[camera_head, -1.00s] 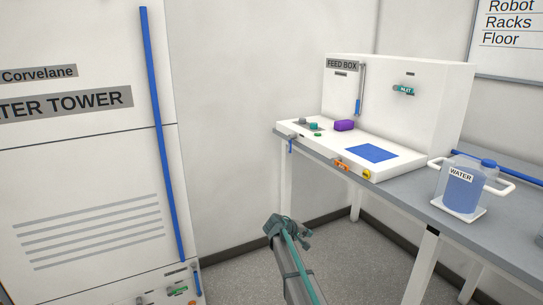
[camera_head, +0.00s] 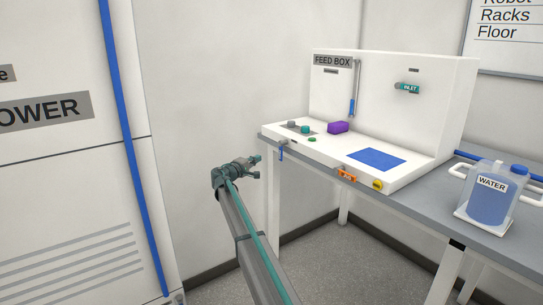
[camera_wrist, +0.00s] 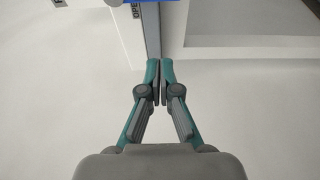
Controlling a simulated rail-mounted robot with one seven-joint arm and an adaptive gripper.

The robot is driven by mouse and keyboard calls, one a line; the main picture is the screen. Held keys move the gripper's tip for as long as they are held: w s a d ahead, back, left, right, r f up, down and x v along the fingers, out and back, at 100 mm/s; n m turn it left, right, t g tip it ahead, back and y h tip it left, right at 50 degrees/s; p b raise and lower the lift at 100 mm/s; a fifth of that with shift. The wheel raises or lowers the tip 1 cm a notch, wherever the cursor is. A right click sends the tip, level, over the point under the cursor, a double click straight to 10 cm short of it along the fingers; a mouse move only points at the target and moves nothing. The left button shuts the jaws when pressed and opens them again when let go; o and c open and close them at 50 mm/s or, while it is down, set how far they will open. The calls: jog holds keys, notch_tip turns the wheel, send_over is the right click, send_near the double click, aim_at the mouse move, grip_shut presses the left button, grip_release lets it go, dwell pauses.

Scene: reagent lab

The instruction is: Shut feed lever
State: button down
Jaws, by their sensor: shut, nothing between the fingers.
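The white feed box (camera_head: 440,85) stands on the grey bench at right in the head view. A small blue lever (camera_head: 281,152) hangs down at its front left corner. My gripper (camera_head: 257,167) is just left of and a little below this lever, apart from it in the picture. In the wrist view the fingertips (camera_wrist: 160,88) are together and empty. A blue part (camera_wrist: 155,1) shows at the top edge there, cut off, beside a partly visible label (camera_wrist: 136,10) reading "OPE"; I cannot tell for sure that it is the lever.
An orange tag (camera_head: 347,175) and a yellow knob (camera_head: 377,185) are on the box's front edge. A water jug (camera_head: 489,195) stands on the bench at right. The tall white tower (camera_head: 60,160) fills the left.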

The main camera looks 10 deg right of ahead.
jog(key=shift+f, duration=0.15)
jog(key=shift+w+d, duration=0.1)
jog(key=shift+w, duration=0.05)
jog(key=x, duration=1)
jog(key=s, duration=0.1)
jog(key=s+d, duration=0.1)
jog(key=s, duration=0.1)
jog(key=shift+s+d, duration=0.35)
jog(key=shift+d, duration=0.2)
